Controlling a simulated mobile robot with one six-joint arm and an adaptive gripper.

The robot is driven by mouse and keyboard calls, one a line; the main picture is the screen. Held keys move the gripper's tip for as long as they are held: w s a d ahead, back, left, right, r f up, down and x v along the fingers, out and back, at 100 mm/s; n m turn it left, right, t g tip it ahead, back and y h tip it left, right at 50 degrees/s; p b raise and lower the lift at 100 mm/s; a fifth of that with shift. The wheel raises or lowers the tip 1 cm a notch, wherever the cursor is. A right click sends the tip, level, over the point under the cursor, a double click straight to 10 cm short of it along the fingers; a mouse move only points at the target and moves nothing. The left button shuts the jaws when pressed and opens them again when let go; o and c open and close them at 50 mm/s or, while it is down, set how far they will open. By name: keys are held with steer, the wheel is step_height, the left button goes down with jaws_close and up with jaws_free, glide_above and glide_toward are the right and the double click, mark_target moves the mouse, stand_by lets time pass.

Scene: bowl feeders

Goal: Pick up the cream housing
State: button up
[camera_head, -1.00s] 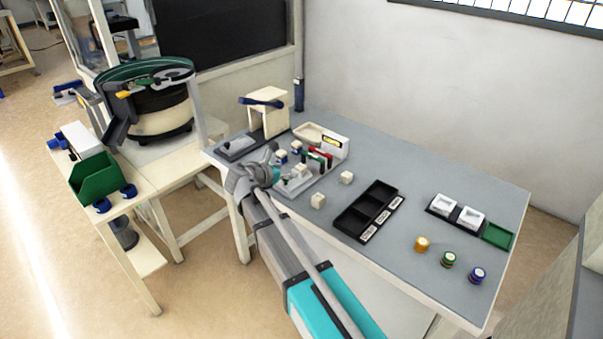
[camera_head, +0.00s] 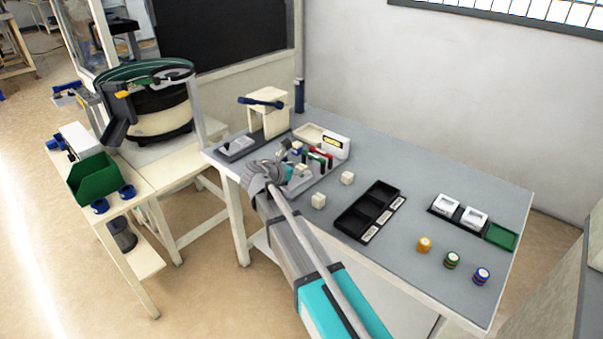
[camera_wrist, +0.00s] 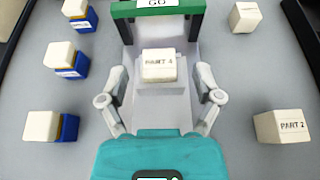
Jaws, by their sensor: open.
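Several cream blocks are in view, and I cannot tell which one the task calls the housing. In the wrist view, a cream block with dark lettering (camera_wrist: 158,66) sits on a pale grey fixture (camera_wrist: 163,108), between the fingers of my open gripper (camera_wrist: 160,76). There is a gap on each side of it. Another cream block marked PART 2 (camera_wrist: 283,126) lies to the right, and a plain one (camera_wrist: 243,17) lies at the upper right. On the left, cream blocks (camera_wrist: 58,55) stand against blue pieces. In the head view, my gripper (camera_head: 287,172) hides the fixture in part.
A green gauge marked GO (camera_wrist: 157,8) stands just beyond the block. A black divided tray (camera_head: 370,212) lies to the right on the grey table, with coloured round stacks (camera_head: 451,260) and white parts (camera_head: 474,217) farther right. A cream stand (camera_head: 268,113) is behind.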

stand_by(0.4)
jaws_close()
steer(key=shift+r, duration=0.2)
stand_by(0.3)
step_height(320, 180, up, 2)
steer(key=shift+r+p, duration=0.1)
steer(key=shift+p, duration=1.15)
steer(key=s+r+p, duration=1)
steer(key=s, duration=0.4)
steer(key=shift+r, duration=0.25)
steer(key=shift+a, duration=0.1)
